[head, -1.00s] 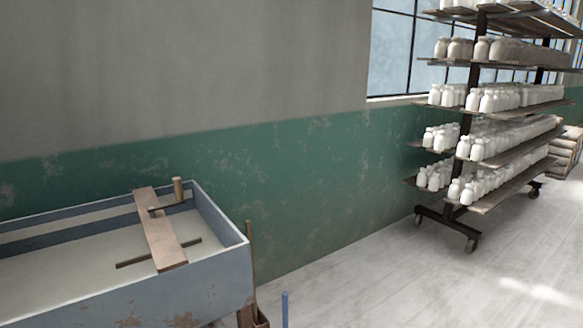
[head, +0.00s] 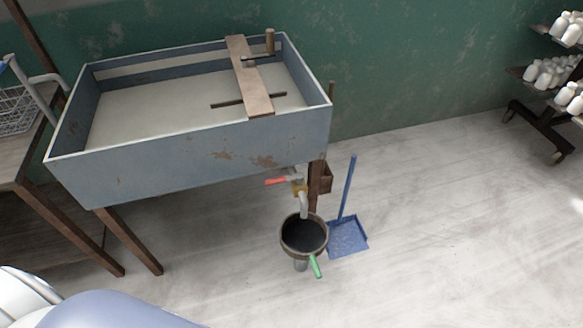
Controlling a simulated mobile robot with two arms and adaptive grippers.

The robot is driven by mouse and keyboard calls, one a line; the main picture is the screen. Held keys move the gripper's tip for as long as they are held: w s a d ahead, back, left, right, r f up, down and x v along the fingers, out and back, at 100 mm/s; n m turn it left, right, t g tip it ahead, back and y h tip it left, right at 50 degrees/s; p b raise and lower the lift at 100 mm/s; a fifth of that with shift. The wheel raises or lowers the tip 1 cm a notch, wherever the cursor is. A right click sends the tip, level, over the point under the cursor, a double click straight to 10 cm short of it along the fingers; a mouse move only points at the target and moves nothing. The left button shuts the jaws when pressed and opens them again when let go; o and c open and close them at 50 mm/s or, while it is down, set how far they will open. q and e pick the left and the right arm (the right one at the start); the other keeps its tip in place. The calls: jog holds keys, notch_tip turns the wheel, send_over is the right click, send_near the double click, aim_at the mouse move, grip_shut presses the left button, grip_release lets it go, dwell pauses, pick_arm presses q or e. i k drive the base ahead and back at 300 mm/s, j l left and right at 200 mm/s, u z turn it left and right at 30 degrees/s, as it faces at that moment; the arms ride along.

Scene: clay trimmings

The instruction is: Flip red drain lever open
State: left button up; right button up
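The red drain lever (head: 276,181) sits on a brass valve (head: 298,187) under the front right part of a blue-grey trough (head: 180,162). The lever points left, roughly sideways to the pipe (head: 304,206) that bends down from the valve. Below the pipe is a round dark bucket or sieve (head: 303,235) with a green handle (head: 315,266). Neither gripper shows in the head view; only a rounded part of my own body is at the lower left.
A blue dustpan (head: 348,236) with an upright handle stands right of the bucket. A wooden table (head: 22,160) with a wire basket (head: 18,108) is at the left. A rack of white bottles (head: 548,75) stands far right. The floor in front is clear.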

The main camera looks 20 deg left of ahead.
aim_at(299, 177)
jog(key=i+l, duration=0.2)
jog(key=i, duration=0.25)
jog(key=i+l, duration=0.15)
jog(key=i, duration=0.3)
jog(key=i+l, duration=0.2)
jog(key=i, duration=0.25)
jog(key=u, duration=1.2)
